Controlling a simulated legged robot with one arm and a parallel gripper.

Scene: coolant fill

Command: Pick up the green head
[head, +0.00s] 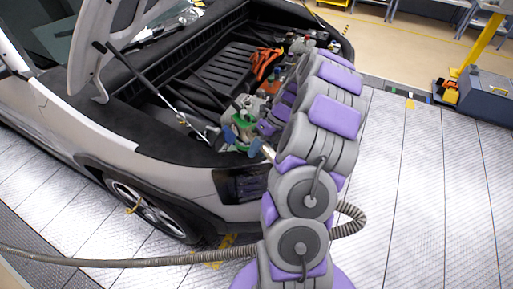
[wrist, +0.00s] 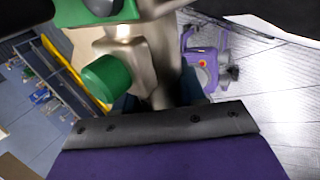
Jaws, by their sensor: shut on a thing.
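The green head (head: 240,117) is at the front edge of the car's open engine bay, at the end of my arm in the head view. In the wrist view, its metal body (wrist: 160,60) and a green round knob (wrist: 107,80) are close to the camera. My gripper (head: 243,138) is shut on the green head, with blue finger pads on either side of it. The wrist view also shows my gripper (wrist: 160,100) at the metal body. The head's lower end is hidden, and I cannot tell whether it touches the car.
The silver car (head: 150,165) has its hood raised, with a thin prop (head: 150,85) over the bay. A grey ribbed hose (head: 120,262) crosses the foreground.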

